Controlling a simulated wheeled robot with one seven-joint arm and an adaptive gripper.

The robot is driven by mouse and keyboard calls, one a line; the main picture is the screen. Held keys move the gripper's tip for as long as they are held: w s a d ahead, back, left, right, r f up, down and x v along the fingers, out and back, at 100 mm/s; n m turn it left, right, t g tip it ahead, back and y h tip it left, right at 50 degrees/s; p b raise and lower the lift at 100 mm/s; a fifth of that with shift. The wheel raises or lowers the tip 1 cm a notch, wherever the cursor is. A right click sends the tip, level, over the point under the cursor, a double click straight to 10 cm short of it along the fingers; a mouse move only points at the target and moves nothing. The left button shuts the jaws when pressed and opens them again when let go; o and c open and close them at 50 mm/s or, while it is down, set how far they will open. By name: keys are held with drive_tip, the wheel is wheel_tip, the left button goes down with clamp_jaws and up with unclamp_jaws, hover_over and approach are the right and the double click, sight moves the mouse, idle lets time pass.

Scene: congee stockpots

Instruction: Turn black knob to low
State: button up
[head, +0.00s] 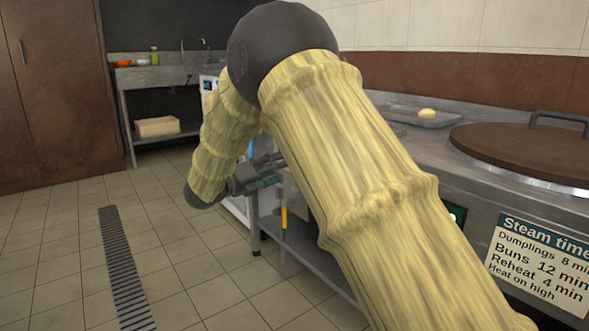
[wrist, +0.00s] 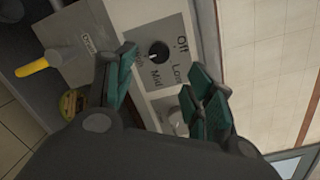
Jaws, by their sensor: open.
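The black knob (wrist: 158,51) is on a light grey panel (wrist: 178,22) in the wrist view. Labels around it read Off, Low and Mid; a further label at its left is partly hidden by a finger. The knob's setting is too small to tell surely. My gripper (wrist: 165,85) is open, with teal-padded fingers on both sides of the lower picture. The knob shows beyond the gap between them, apart from both fingers. In the head view my gripper (head: 268,180) is beside the counter's far end, partly behind my arm, and the knob is hidden.
A yellow handle (wrist: 32,67) sticks out beside the panel; it also hangs in the head view (head: 284,218). A lidded stockpot (head: 525,152) and a tray (head: 420,119) are on the counter at right. The tiled floor at left is clear, with a drain grate (head: 125,265).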

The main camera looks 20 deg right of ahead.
drive_tip(key=b+x, duration=0.4)
drive_tip(key=x, duration=0.4)
drive_tip(key=shift+d, duration=0.2)
drive_tip(key=shift+w, duration=0.1)
drive_tip(key=shift+c, duration=0.4)
drive_tip(key=c, duration=0.9)
